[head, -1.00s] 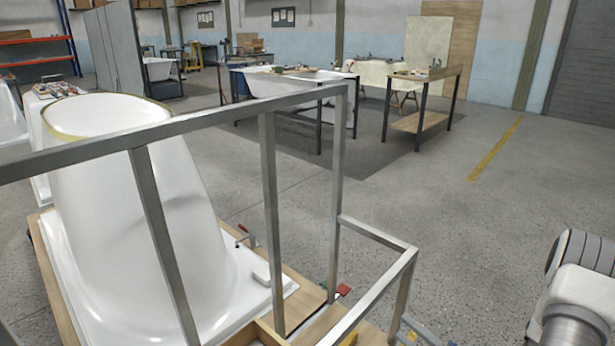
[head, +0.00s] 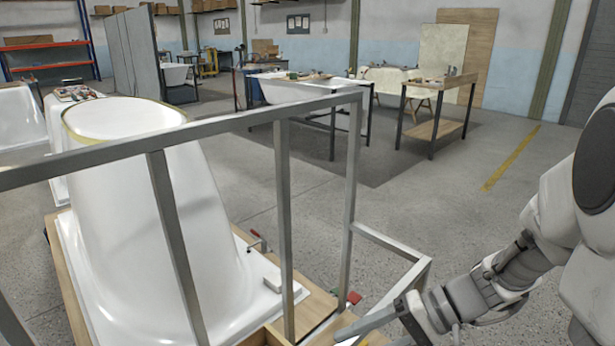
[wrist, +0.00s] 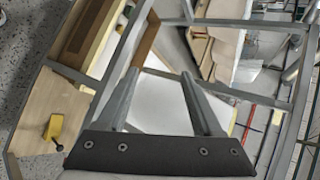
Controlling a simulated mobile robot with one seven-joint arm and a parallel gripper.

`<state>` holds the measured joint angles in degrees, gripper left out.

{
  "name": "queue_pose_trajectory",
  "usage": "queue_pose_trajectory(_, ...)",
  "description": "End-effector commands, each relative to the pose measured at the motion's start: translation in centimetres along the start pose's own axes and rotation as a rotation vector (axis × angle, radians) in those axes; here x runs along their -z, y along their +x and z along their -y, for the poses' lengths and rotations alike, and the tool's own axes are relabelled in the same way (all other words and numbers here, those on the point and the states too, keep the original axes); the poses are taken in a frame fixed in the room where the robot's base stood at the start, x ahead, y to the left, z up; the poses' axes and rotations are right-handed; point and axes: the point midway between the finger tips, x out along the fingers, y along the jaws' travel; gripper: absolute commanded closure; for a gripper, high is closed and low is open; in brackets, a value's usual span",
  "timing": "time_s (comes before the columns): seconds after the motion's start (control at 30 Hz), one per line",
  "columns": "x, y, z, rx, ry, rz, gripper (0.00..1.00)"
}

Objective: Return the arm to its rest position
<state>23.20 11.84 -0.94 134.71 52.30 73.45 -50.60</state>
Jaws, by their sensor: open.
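My arm reaches in from the right edge of the head view, with my gripper (head: 368,322) low in the picture beside the grey metal frame (head: 352,190). In the wrist view the two grey fingers of my gripper (wrist: 158,74) stand apart, with nothing held between them. Beyond the fingers lie bars of the metal frame (wrist: 225,92) and a pale surface. Whether the gripper touches the frame cannot be told.
A white tub shell (head: 140,220) stands on a wooden base (head: 62,262) behind the frame. A yellow object (wrist: 56,127) is on a wooden board in the wrist view. A workbench (head: 437,130) stands farther back. The floor right of the frame is clear.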

Motion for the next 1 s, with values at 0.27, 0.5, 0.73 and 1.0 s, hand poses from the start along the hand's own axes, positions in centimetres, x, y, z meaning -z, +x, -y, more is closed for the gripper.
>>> queue_pose_trajectory(0.27, -3.8, -1.2, 1.1, -0.311, -0.081, 0.019, 0.32)
queue_pose_trajectory(0.5, -5.9, -3.3, 1.6, -0.559, -0.157, -0.062, 0.32)
queue_pose_trajectory(0.73, -6.9, -6.2, 2.5, -0.755, -0.244, -0.219, 0.32)
queue_pose_trajectory(1.0, -7.6, -9.7, 4.4, -0.899, -0.350, -0.456, 0.32)
